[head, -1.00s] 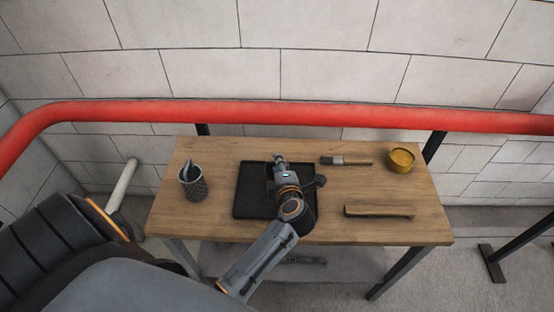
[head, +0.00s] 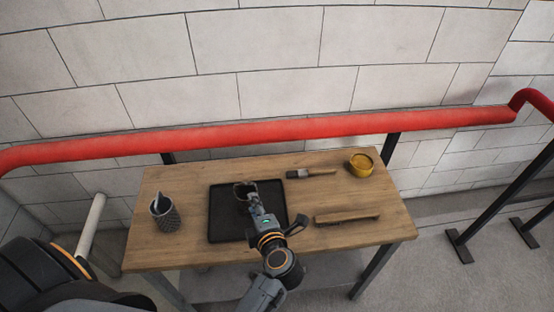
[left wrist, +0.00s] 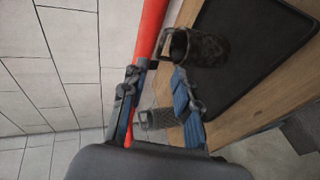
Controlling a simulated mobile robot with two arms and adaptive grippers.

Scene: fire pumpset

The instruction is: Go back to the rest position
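My left gripper (head: 247,190) is over the black tray (head: 220,232) on the wooden table (head: 150,250). In the left wrist view its two fingers (left wrist: 158,80) stand apart with nothing between them. A dark, worn cup (left wrist: 205,48) shows beyond the fingertips in that view, by the edge of the black tray (left wrist: 270,45). In the head view the cup cannot be clearly told from the gripper. My right gripper is in neither view.
A mesh holder (head: 167,218) stands at the table's left. A brush (head: 312,173), a yellow tin (head: 361,165) and a wooden-handled tool (head: 347,216) lie to the right. A red pipe (head: 270,132) runs behind the table, before the block wall (head: 285,40).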

